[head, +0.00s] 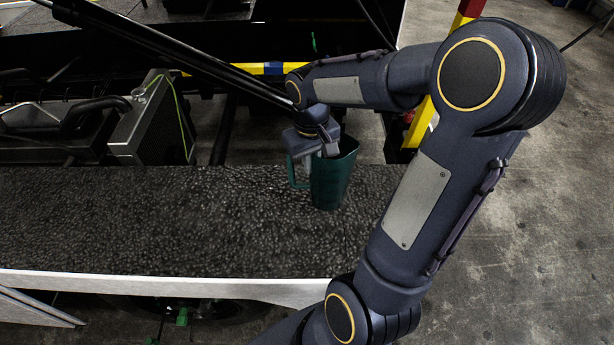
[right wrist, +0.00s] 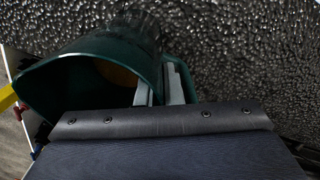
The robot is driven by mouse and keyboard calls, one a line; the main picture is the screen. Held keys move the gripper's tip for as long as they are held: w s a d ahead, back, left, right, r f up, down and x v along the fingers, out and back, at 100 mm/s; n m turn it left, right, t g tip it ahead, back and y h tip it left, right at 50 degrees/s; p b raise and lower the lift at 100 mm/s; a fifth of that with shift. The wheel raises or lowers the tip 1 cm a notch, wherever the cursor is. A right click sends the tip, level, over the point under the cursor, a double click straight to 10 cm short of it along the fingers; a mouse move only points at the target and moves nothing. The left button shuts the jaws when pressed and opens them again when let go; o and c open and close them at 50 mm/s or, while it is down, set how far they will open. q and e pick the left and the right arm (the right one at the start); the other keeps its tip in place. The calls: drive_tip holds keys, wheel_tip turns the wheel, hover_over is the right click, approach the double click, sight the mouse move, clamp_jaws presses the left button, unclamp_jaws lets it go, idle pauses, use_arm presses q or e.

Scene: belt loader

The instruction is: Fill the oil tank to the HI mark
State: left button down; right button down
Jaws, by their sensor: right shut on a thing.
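A dark green jug (head: 335,178) with a spout shows in the head view, upright or nearly so, over the dark textured surface. I cannot tell whether its base touches that surface. My right gripper (head: 311,158) is shut on the jug at its handle side, and its fingers hide part of the handle. The right wrist view shows the jug (right wrist: 95,85), the two grey fingers (right wrist: 160,90) at the handle, and something amber inside. A dark grey metal box (head: 150,122) in the machinery at left may be the oil tank; no HI mark is readable. My left gripper is out of view.
The dark textured surface (head: 150,225) has free room left of the jug and ends in a white front edge (head: 150,284). A long dark bar (head: 190,58) crosses above the machinery.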

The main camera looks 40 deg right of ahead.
drive_tip(key=f, duration=0.2)
drive_tip(key=a+f, duration=0.1)
drive_tip(key=f, duration=0.1)
drive_tip(key=shift+a+f, duration=0.15)
drive_tip(key=shift+a, duration=0.05)
drive_tip(key=shift+f, duration=0.15)
drive_tip(key=c, duration=1.6)
unclamp_jaws()
drive_tip(key=shift+o, duration=0.2)
